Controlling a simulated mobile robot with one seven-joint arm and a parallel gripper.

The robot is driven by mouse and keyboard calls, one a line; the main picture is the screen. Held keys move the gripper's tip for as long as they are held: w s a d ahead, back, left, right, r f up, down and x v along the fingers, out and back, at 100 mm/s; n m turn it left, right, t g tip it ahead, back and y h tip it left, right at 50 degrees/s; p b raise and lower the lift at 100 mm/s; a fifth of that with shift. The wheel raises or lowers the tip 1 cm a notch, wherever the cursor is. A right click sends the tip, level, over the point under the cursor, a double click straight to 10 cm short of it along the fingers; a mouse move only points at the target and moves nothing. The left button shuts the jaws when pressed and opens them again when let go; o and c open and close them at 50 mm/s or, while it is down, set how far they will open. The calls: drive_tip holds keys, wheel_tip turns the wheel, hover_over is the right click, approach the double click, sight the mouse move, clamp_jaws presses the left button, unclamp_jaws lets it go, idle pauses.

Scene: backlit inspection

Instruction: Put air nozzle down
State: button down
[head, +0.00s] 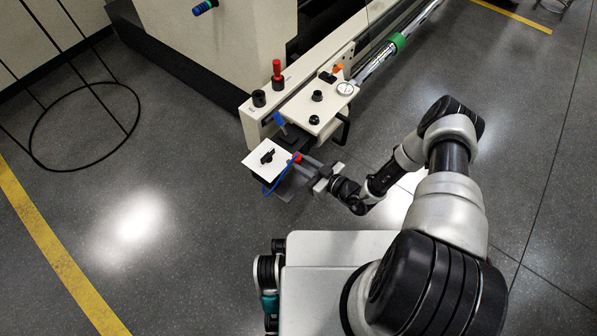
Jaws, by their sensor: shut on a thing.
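My gripper (294,176) reaches in from the right, low beside the front end of the cream machine. It is shut on what looks like the air nozzle (297,158), a small piece with a red end and a thin blue curved line. The fingers hide part of it, and its exact outline is too small to tell. The nozzle is beside a white square plate (255,166) with a black knob. I cannot tell whether the nozzle touches the plate or a surface below it.
The cream machine bed (328,115) carries a red-topped knob (277,70), black knobs, a dial gauge (349,89) and a small blue piece (279,119). A black wire ring stand (48,160) is at the left. The grey floor at the lower left is clear.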

wheel_tip(320, 180, down, 4)
drive_tip(key=shift+f+b, duration=0.25)
drive_tip(key=shift+b, duration=0.45)
drive_tip(key=shift+r, duration=0.1)
drive_tip(key=c, duration=1.5)
unclamp_jaws()
